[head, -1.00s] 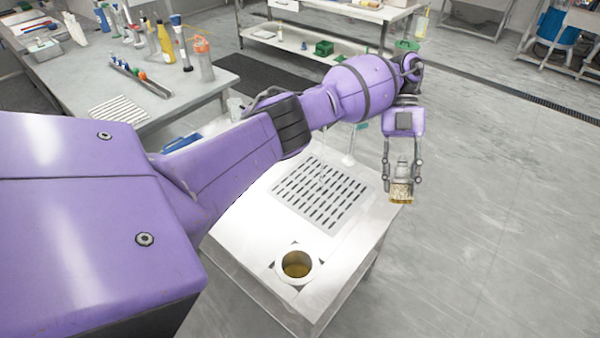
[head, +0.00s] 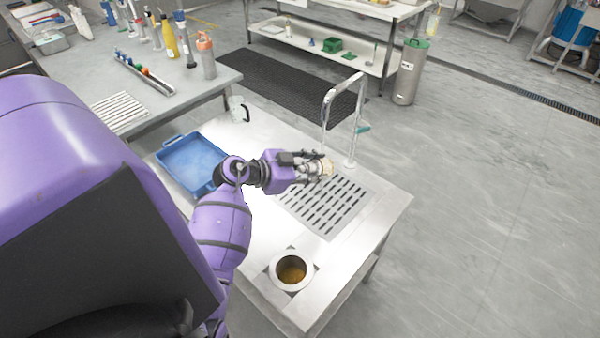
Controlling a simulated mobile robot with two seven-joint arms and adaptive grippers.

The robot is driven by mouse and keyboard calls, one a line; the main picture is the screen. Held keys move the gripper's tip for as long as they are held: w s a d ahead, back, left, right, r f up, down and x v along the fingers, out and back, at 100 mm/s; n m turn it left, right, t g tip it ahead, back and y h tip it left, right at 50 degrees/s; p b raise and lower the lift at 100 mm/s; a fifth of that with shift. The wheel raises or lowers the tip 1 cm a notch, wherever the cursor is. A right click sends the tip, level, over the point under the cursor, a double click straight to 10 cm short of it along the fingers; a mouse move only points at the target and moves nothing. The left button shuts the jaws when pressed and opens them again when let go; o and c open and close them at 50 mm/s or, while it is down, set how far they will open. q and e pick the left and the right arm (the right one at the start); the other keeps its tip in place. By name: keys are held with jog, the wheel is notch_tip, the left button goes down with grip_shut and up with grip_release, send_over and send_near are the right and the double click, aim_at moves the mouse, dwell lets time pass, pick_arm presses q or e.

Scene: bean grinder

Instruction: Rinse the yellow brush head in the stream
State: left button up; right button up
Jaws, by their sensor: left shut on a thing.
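My left gripper (head: 318,167) is shut on the yellow brush head (head: 328,167), whose pale yellow rim shows at the fingertips. The gripper reaches in level from the left, above the slotted drain grate (head: 335,208). The brush head is just below the spout end of the arched metal tap (head: 345,85) and left of the tap's base. The stream is too faint to make out clearly, so I cannot tell whether water touches the brush head. My right gripper is not in view.
On the same steel counter (head: 385,212) are a blue tray (head: 188,160), a white mug (head: 238,110) and a round well (head: 291,272) with brownish contents. A grey table (head: 205,92) with bottles stands at the back left. A tall bin (head: 408,75) stands behind.

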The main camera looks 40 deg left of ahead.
pick_arm(q)
jog(key=s+a+f+n+t+y, duration=0.2)
jog(key=s+a+f+n+y, duration=0.1)
jog(key=a+f, duration=0.1)
jog(key=w+b, duration=0.4)
jog(key=w, duration=0.6)
jog(key=shift+d, duration=0.2)
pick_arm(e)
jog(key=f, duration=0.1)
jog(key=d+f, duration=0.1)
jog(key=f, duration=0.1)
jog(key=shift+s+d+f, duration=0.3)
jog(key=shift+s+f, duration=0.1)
pick_arm(q)
jog(key=shift+r, duration=0.1)
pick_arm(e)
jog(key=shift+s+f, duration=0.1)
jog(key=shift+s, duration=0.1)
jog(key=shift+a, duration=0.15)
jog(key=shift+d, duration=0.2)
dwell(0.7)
